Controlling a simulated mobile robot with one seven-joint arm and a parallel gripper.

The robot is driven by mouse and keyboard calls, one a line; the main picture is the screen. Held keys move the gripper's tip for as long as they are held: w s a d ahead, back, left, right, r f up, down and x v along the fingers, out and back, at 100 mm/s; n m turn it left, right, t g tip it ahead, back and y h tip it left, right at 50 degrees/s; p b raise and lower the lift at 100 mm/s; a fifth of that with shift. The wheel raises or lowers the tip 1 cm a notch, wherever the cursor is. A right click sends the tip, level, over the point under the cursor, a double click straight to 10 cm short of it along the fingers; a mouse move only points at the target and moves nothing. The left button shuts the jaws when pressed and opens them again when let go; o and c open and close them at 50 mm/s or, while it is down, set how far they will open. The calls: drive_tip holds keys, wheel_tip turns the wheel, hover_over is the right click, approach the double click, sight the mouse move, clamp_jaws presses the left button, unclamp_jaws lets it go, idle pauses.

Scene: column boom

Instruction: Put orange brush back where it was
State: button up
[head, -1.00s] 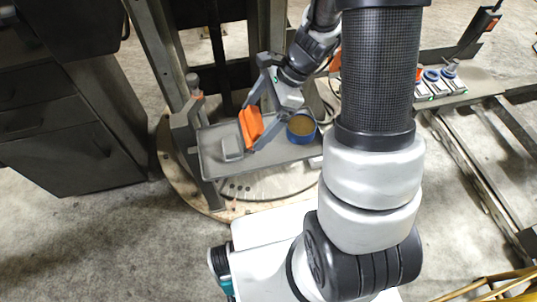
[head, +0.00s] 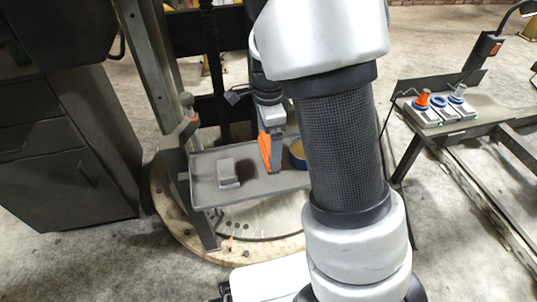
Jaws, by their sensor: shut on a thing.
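The orange brush (head: 264,146) is upright over the tray on the stand, beside my gripper's grey finger. My gripper (head: 271,158) is shut on the brush and points down. The grey tray (head: 208,190) lies under it, with a grey block (head: 228,172) to the left of the brush. A blue round tin (head: 298,154) with tan contents stands right of the brush, partly hidden by my arm. I cannot tell whether the brush touches the tray.
A dark cabinet (head: 70,150) stands at the left. A bench (head: 470,127) at the right bears a box with blue rings and an orange-topped piece (head: 423,98). The tray's front left is bare. My arm blocks the view right of the tin.

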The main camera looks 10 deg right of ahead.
sight(268, 142)
drive_tip(key=shift+f+b, duration=0.4)
drive_tip(key=shift+f, duration=1.3)
drive_tip(key=shift+c, duration=0.5)
drive_tip(key=shift+f, duration=0.1)
drive_tip(key=o, duration=0.7)
wheel_tip(268, 142, up, 12)
drive_tip(key=p, duration=0.4)
drive_tip(key=s+r+n+t, duration=0.2)
drive_tip(key=s+r+n, duration=0.3)
drive_tip(key=s+n, duration=0.1)
drive_tip(key=s+r+n+t, duration=0.1)
drive_tip(key=s+r+n, duration=0.3)
drive_tip(key=s+n, duration=0.2)
drive_tip(key=s+r+n+t, duration=0.2)
drive_tip(key=s+r+n, duration=0.3)
drive_tip(key=s+n, duration=0.1)
drive_tip(key=shift+s+r+t, duration=0.2)
drive_tip(key=shift+r+t, duration=0.1)
drive_tip(key=shift+r, duration=0.1)
